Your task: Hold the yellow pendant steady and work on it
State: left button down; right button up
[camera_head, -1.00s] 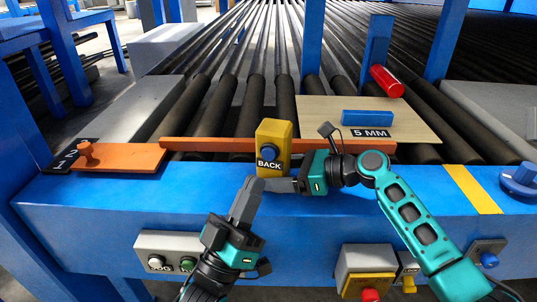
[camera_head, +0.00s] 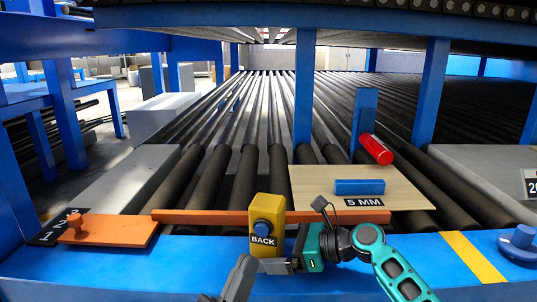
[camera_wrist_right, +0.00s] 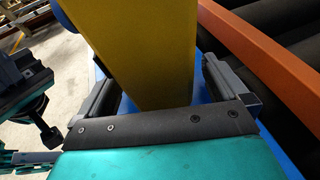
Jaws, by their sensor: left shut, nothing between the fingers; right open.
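The yellow pendant (camera_head: 275,212) stands upright at the front edge of the roller line, with a blue round button and a BACK label on its front. My right gripper (camera_head: 274,265) is at its lower end, coming from the right. In the right wrist view the open fingers of my right gripper (camera_wrist_right: 168,92) lie on either side of the yellow pendant (camera_wrist_right: 150,50); whether they touch it is unclear. My left gripper (camera_head: 244,264) is shut and empty, its tip just below and left of the pendant's front. Its lower part is cut off by the picture's edge.
A long orange bar (camera_head: 200,217) lies behind the pendant along the blue front beam (camera_head: 180,262). An orange plate with a knob (camera_head: 110,231) is at left. A veneer sheet (camera_head: 310,183) carries a blue block (camera_head: 360,187).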

jog(key=v, duration=1.2)
jog(key=shift+s, duration=0.1)
